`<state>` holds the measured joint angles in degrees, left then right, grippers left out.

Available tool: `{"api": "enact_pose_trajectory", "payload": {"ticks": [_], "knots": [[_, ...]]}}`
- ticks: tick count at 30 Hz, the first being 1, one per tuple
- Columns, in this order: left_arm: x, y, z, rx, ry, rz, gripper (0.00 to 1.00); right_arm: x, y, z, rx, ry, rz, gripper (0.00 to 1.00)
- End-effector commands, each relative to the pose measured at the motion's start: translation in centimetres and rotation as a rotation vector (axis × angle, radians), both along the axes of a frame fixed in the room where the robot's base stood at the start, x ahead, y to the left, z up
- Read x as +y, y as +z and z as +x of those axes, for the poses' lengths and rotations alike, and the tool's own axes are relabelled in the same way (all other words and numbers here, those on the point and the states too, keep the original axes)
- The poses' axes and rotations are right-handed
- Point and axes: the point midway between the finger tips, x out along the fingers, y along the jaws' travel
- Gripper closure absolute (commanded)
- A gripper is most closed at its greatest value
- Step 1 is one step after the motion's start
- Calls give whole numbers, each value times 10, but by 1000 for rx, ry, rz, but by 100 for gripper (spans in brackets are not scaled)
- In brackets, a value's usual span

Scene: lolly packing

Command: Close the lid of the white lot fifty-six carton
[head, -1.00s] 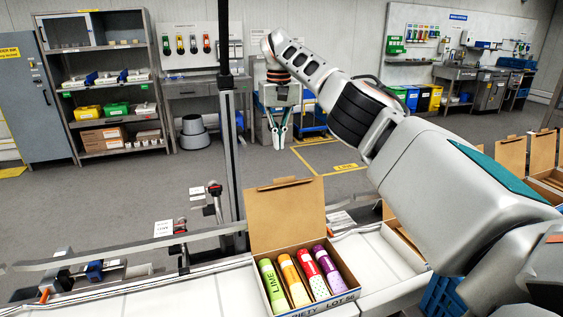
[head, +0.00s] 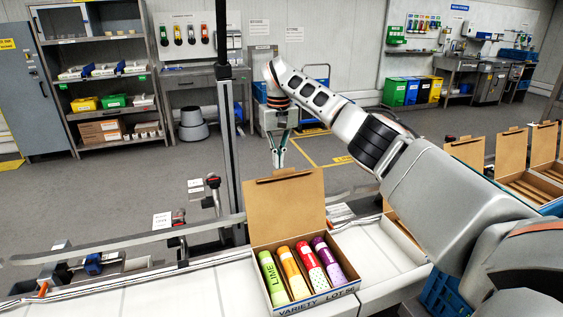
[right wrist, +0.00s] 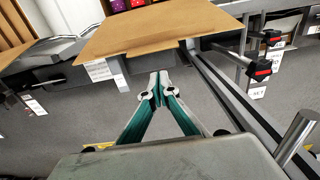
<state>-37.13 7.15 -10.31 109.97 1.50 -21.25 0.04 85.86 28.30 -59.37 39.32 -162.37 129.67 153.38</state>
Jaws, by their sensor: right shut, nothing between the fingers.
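The white carton (head: 342,291) marked "VARIETY LOT 56" stands on the white conveyor in the head view. Its brown lid (head: 287,208) stands open, roughly upright at the carton's back edge. Inside lie several coloured tubes (head: 292,273): lime, orange, red and purple. My right gripper (head: 279,163) is shut and empty, fingers pointing down, beyond the lid and just above its top edge in the picture. In the right wrist view, the shut fingertips (right wrist: 159,80) are near the lid (right wrist: 160,30), with no contact visible. My left gripper is not in view.
More open cartons (head: 512,152) stand at the right. A metal guide rail (head: 140,239) runs along the conveyor's far side, with small sensors on brackets. A dark upright post (head: 225,120) rises left of the lid.

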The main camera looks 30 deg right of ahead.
Motion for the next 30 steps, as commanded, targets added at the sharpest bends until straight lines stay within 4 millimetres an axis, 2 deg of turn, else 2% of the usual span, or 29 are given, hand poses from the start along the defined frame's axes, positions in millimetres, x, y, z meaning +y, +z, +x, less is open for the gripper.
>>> {"api": "enact_pose_trajectory", "payload": {"ticks": [13,30], "knots": [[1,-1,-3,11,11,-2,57,6,8,-26,3,0,0,100],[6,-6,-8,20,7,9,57,6,8,-30,1,0,-1,100]]}}
